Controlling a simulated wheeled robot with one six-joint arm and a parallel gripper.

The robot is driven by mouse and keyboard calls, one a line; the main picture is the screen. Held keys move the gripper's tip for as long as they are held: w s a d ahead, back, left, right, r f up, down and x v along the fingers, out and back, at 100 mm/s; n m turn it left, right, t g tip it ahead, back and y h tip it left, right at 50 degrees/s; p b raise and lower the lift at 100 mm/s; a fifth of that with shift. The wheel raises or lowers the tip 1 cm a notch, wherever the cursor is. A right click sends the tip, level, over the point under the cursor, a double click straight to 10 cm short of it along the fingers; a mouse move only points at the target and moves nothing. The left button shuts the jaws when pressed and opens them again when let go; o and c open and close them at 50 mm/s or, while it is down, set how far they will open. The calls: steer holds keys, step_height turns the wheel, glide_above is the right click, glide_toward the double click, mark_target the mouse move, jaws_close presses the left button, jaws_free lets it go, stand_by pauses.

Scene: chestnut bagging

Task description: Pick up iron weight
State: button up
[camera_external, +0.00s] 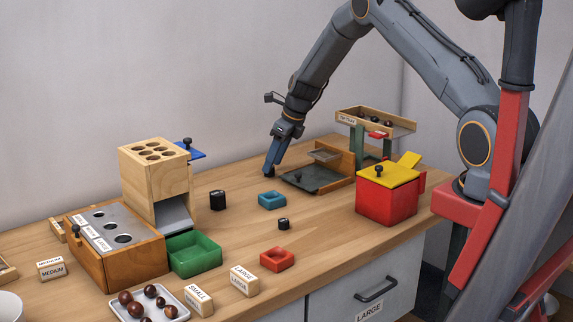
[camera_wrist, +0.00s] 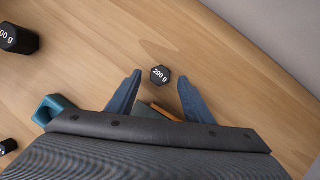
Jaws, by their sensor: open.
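My gripper (camera_wrist: 160,78) points down with its two blue fingers apart. A black hexagonal iron weight marked "200 g" (camera_wrist: 160,75) lies on the wood between the fingertips in the wrist view, with a gap on each side. In the external view my gripper (camera_external: 271,165) is low over the table, and its fingers mostly hide this weight. A larger black weight (camera_external: 217,200) stands to the left; it also shows, partly cut off, in the wrist view (camera_wrist: 17,38). A small black weight (camera_external: 284,224) stands nearer the front.
A dark plate with a wooden frame (camera_external: 318,180) is close right of my gripper. A blue square ring (camera_external: 272,200) lies in front of it. A red box with a yellow lid (camera_external: 388,200) stands at right. A tall wooden block (camera_external: 155,180) and green tray (camera_external: 195,257) stand left.

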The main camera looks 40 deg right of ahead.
steer(key=shift+x, duration=0.85)
jaws_close()
